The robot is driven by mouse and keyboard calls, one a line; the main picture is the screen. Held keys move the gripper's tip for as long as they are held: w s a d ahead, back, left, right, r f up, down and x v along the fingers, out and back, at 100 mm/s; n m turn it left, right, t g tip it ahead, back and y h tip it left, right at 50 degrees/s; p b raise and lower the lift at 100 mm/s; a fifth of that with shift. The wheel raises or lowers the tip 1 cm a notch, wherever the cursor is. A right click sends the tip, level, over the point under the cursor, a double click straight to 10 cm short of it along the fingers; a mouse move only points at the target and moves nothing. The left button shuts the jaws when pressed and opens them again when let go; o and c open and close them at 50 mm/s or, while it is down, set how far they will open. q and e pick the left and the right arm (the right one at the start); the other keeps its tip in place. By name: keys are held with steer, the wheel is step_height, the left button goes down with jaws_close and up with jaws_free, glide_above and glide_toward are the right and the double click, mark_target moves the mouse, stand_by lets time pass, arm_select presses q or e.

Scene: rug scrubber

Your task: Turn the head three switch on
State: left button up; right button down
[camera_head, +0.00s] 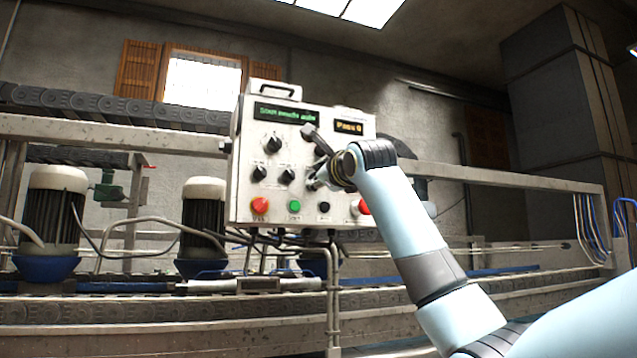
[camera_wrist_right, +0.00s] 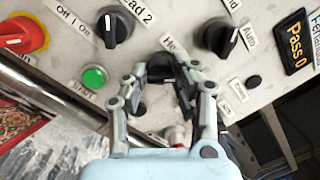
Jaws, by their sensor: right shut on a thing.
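The white control panel (camera_head: 246,150) stands ahead, with black rotary switches and push buttons on its face. My right gripper (camera_head: 322,172) is at the panel's lower right part and hides some controls there. In the right wrist view its two fingers (camera_wrist_right: 157,80) are closed on a black rotary switch (camera_wrist_right: 160,66). The label beside this switch starts with "He"; the rest is hidden, and its pointer direction cannot be read. The switch marked 2 (camera_wrist_right: 115,27) is to its left in that view, apart from the fingers. My left gripper is not in view.
A green START button (camera_wrist_right: 93,77), a red rotary switch (camera_wrist_right: 22,34) and an Auto switch (camera_wrist_right: 220,37) are close around the fingers. Green and yellow displays (camera_head: 349,127) are at the panel top. Conveyor rails and motors (camera_head: 203,212) run behind and left.

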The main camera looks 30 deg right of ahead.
steer(key=shift+f, duration=0.15)
steer(key=c, duration=1.1)
jaws_free()
steer(key=shift+o, duration=0.2)
steer(key=v, duration=1.2)
